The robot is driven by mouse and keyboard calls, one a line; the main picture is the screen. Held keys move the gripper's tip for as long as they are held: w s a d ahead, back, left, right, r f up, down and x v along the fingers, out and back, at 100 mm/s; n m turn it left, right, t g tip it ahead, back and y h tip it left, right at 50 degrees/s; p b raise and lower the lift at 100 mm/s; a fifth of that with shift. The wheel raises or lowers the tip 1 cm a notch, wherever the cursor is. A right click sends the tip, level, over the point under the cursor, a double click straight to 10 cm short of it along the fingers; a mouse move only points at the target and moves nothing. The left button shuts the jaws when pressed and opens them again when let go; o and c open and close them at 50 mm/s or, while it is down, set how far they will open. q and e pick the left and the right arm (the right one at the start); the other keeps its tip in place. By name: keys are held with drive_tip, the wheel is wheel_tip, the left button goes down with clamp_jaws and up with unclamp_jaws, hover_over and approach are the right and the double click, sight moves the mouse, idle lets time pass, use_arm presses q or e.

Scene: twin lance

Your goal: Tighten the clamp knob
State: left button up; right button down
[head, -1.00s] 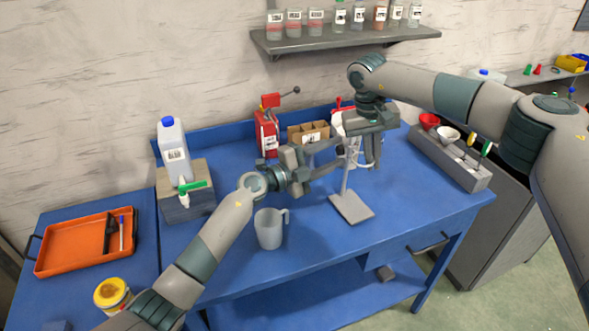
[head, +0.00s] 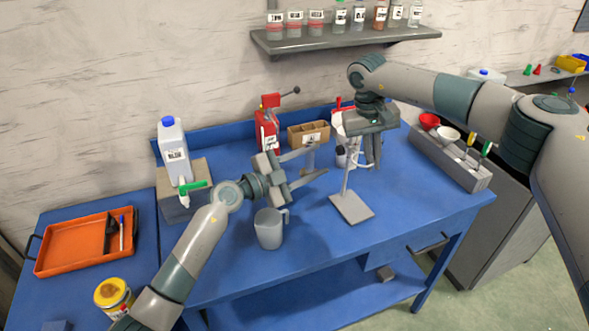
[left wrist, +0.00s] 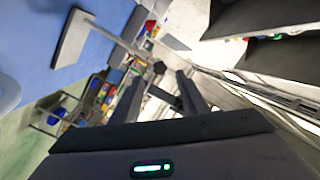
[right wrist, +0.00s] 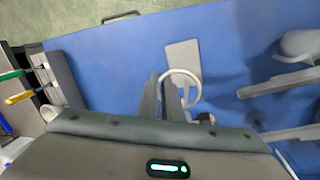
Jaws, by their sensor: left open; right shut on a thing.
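The stand has a flat grey base plate (head: 352,208) and an upright rod (head: 346,182) on the blue bench. A pale ring (right wrist: 196,88) of the clamp shows beside my right gripper's fingers in the right wrist view. A small dark knob (left wrist: 159,67) shows by the rod in the left wrist view, beyond my left fingertips. My left gripper (head: 319,160) is open and empty, left of the rod and apart from it. My right gripper (head: 372,160) points down at the top of the stand, shut on what seems to be the ring clamp; its fingers hide the grip.
A grey mug (head: 268,230) stands just below my left gripper. A grey rack (head: 455,165) is at the right. The bench front right of the stand is clear.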

use_arm(q)
drive_tip(key=shift+v, duration=2.7)
use_arm(e)
drive_tip(key=c, duration=1.9)
unclamp_jaws()
drive_tip(key=shift+o, duration=0.2)
drive_tip(key=shift+r, duration=0.15)
wheel_tip(320, 180, up, 12)
drive_tip(key=a, duration=0.2)
drive_tip(key=shift+a+f, duration=0.2)
drive_tip(key=shift+s+f, duration=0.1)
drive_tip(key=shift+s, duration=0.05)
